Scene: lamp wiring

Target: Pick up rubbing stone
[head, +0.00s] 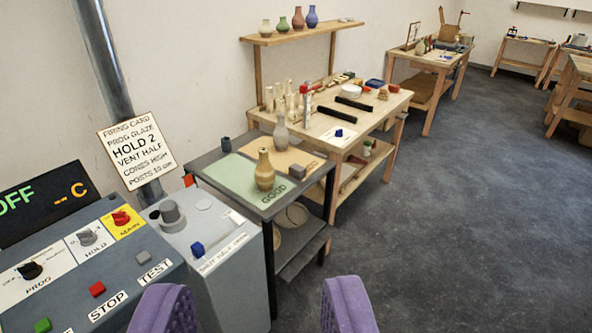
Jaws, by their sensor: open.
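A small brown-grey block (297,171), which may be the rubbing stone, sits on the dark metal table, near the front right edge of the tan board (285,153). It is too small in the picture to be sure. A tan bottle vase (264,172) stands to its left on the green mat (235,178). A greyish bottle vase (281,135) stands behind it. My gripper (254,290) shows as two purple padded fingers at the bottom edge, wide apart, open and empty. It is well short of the table.
A grey control panel (75,265) with knobs and buttons and a grey box (205,240) stand at the left. A wooden bench (385,105) with tools and two dark bars lies behind the metal table. The dark floor (470,210) at the right is clear.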

